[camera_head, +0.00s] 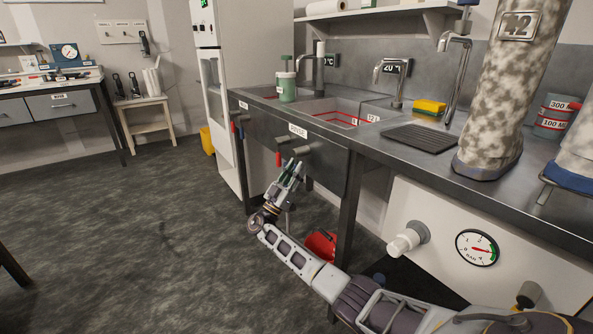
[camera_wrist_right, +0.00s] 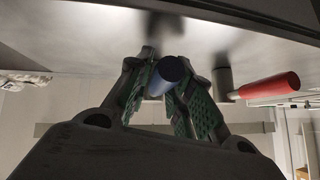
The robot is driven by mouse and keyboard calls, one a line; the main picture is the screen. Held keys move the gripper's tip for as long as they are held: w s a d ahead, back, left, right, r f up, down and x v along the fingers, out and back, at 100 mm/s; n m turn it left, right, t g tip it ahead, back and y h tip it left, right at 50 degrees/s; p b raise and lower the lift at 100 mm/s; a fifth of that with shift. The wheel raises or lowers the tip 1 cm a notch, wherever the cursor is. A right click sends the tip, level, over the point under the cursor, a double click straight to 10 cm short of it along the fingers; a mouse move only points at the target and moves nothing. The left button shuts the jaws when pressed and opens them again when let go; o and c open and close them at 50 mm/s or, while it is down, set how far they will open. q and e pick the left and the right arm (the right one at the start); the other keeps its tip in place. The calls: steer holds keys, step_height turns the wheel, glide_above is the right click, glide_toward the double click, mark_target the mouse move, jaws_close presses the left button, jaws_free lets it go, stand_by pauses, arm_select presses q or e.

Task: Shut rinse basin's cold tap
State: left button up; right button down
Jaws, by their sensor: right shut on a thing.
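The rinse basin (camera_head: 318,108) is sunk into the steel bench, with a label on the front panel below it. Two taps stick out of that panel. The red tap handle (camera_head: 278,158) hangs down; in the wrist view the red handle (camera_wrist_right: 270,87) lies to the right, outside my fingers. The cold tap's blue handle (camera_wrist_right: 168,70) is between the green-padded fingers of my right gripper (camera_wrist_right: 176,92). In the head view my right gripper (camera_head: 293,172) is shut on it, just under the panel, and hides most of it. My left gripper is not in view.
A second pair of taps (camera_head: 236,120) sits further left on the panel. A bench leg (camera_head: 347,215) and a red bucket (camera_head: 321,245) are near my right forearm. A white panel with a gauge (camera_head: 477,248) is at right. The floor at left is clear.

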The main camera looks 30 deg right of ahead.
steer(key=c, duration=1.3)
jaws_free()
steer(key=shift+o, duration=0.2)
steer(key=v, duration=1.2)
steer(key=shift+f, duration=0.1)
